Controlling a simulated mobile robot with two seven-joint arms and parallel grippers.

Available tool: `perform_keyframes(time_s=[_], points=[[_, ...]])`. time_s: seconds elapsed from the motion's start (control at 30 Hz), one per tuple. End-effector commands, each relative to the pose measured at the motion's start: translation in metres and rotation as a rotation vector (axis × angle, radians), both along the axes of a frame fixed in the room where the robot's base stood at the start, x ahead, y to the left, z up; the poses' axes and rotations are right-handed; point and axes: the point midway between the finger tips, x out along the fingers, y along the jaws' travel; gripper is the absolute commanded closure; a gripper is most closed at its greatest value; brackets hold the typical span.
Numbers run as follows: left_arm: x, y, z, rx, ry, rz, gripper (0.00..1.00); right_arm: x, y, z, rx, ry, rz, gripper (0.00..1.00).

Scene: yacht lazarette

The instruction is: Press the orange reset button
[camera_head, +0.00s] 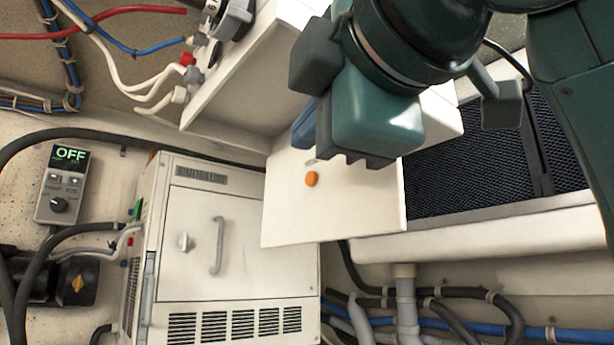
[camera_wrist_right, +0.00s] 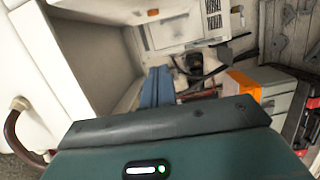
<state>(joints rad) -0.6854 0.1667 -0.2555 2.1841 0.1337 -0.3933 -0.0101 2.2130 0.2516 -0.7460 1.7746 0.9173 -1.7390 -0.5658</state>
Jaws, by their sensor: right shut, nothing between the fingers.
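The orange reset button (camera_head: 312,179) is a small round button on a white panel (camera_head: 350,205) in the middle of the head view. An orange spot at the top of the right wrist view (camera_wrist_right: 153,12) looks like the same button. My right gripper (camera_head: 304,128) hangs above and in front of the panel, its dark green body covering part of the panel's top. Its blue fingers are closed together with nothing between them, and they show in the right wrist view (camera_wrist_right: 157,82). The fingertips appear apart from the button. My left gripper is not in view.
A white cabinet (camera_head: 240,250) with a handle and vents stands left of the panel. A grey controller (camera_head: 65,185) reading OFF is on the left wall. A dark mesh grille (camera_head: 470,165) lies right. Hoses (camera_head: 480,305) run below. A white box (camera_head: 245,75) juts out at upper left.

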Motion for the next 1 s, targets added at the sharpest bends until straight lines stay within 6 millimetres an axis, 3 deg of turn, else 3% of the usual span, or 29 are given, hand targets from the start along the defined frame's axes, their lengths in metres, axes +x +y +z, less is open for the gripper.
perform_keyframes(time_s=[0.4, 0.6, 1.0], points=[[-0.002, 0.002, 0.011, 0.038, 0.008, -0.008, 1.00, 0.082, 0.032, 0.001, -0.001, 0.004, -0.002, 1.00], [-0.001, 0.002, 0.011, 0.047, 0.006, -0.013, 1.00, 0.096, 0.006, -0.001, 0.003, 0.000, -0.002, 1.00], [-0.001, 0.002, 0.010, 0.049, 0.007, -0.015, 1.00, 0.101, -0.002, -0.002, 0.001, -0.001, 0.000, 1.00]])
